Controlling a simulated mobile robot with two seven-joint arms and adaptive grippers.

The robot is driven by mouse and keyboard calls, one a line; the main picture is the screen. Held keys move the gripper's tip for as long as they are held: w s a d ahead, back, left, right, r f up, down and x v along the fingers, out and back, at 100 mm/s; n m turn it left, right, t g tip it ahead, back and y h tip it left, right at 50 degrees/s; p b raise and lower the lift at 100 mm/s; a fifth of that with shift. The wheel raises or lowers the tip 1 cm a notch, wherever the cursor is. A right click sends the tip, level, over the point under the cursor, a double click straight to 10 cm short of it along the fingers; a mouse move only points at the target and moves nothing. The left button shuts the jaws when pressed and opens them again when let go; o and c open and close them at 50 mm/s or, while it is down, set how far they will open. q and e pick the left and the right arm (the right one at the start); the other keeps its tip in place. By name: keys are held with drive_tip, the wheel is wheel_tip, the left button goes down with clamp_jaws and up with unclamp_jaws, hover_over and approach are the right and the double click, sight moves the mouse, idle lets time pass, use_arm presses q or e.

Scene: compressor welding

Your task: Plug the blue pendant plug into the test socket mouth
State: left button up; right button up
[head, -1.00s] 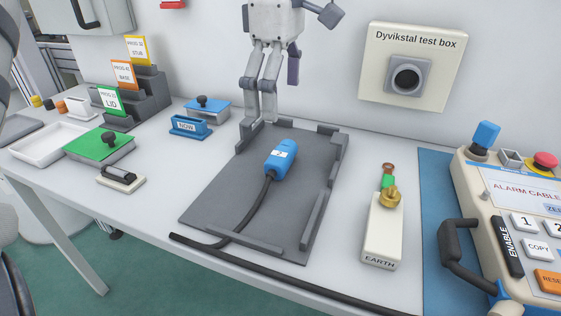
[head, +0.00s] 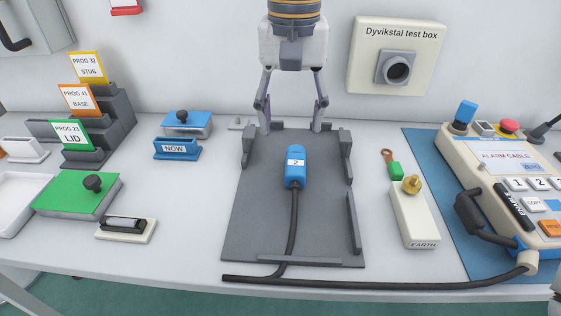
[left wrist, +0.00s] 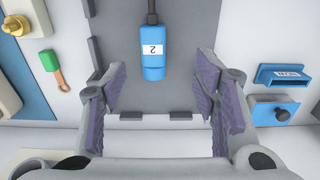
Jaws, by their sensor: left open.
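The blue pendant plug (head: 295,166), labelled 2, lies on the dark grey tray (head: 255,225) with its cable running toward the front edge. My left gripper (head: 291,118) is open and empty above the back of the tray, pointing down. In the left wrist view the plug (left wrist: 153,52) shows ahead, centred between the open fingers (left wrist: 165,105) but apart from them. The test socket mouth (head: 398,70) is a dark round hole in a grey block on the Dyvikstal test box (head: 355,72), on the back wall to the right.
The alarm cable pendant (head: 510,165) sits on a blue mat (head: 425,155). The NOW holder (head: 177,150), green lid (head: 75,196) and card steps (head: 110,115) are left. The cable (head: 400,286) crosses the front.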

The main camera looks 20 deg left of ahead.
sight(296, 161)
use_arm(q)
drive_tip(key=f, duration=0.3)
drive_tip(key=w+f, duration=0.1)
drive_tip(key=f, duration=0.6)
drive_tip(key=shift+w+d+f+b, duration=0.15)
drive_tip(key=shift+d+f+b, duration=0.2)
drive_tip(key=shift+d+f, duration=0.05)
drive_tip(key=shift+r, duration=0.1)
drive_tip(key=shift+c, duration=0.6)
clamp_jaws()
